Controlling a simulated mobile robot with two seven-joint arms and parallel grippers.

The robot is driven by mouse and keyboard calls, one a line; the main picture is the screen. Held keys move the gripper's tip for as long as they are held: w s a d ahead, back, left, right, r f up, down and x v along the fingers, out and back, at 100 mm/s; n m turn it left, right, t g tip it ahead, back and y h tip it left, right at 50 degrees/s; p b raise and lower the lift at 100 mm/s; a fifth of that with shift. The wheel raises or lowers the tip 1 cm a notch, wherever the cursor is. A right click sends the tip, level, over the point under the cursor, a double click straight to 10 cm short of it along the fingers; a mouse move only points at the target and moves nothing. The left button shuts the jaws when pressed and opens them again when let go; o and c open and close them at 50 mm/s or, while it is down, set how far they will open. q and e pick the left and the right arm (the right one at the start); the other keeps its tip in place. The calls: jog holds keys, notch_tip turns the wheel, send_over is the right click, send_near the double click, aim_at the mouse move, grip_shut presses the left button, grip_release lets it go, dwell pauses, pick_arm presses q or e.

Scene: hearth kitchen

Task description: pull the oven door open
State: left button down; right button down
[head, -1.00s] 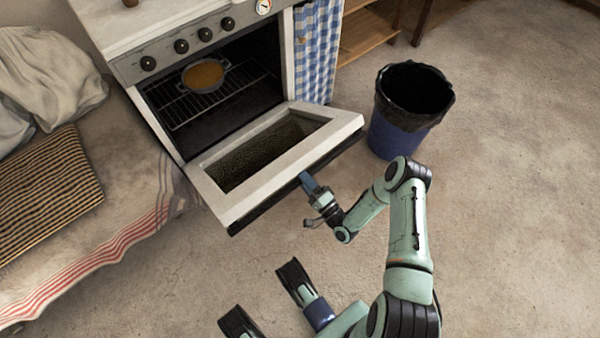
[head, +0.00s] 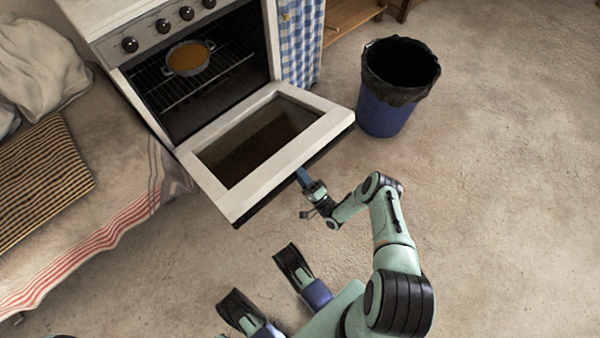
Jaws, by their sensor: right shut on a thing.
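The oven (head: 152,27) is a white stove at the upper left, with its cavity uncovered. Its oven door (head: 222,200), a white frame around a dark window, is swung far down and outward and looks close to level. A dark handle bar (head: 262,203) runs along the door's outer edge. My right gripper (head: 304,178) is shut on this handle, right of its middle; the fingers hide part of the bar. Inside the oven, a pot with orange-brown contents (head: 188,57) stands on a wire rack (head: 228,66).
A blue bin with a black liner (head: 386,112) stands right of the door. A bed or bench with a red-striped cloth (head: 95,245) and a striped cushion (head: 42,180) is at left. A checked curtain (head: 302,45) hangs beside the oven. Floor at right is clear.

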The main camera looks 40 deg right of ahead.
jog(key=shift+w+r, duration=0.15)
jog(key=shift+w, duration=0.4)
jog(key=c, duration=0.8)
grip_release()
jog(key=shift+o, duration=0.2)
jog(key=shift+w, duration=0.15)
pick_arm(q)
jog(key=shift+w, duration=0.1)
pick_arm(e)
jog(key=shift+f, duration=0.2)
pick_arm(q)
jog(key=shift+w+d+r+t+p, duration=0.1)
jog(key=shift+w+r+t+p, duration=0.1)
jog(key=shift+w+r+p, duration=0.3)
jog(key=shift+w+d+r+t+p, duration=0.1)
jog(key=shift+w+t+p, duration=0.1)
jog(key=shift+w, duration=0.45)
pick_arm(e)
jog(key=v, duration=1.4)
jog(key=shift+r, duration=0.15)
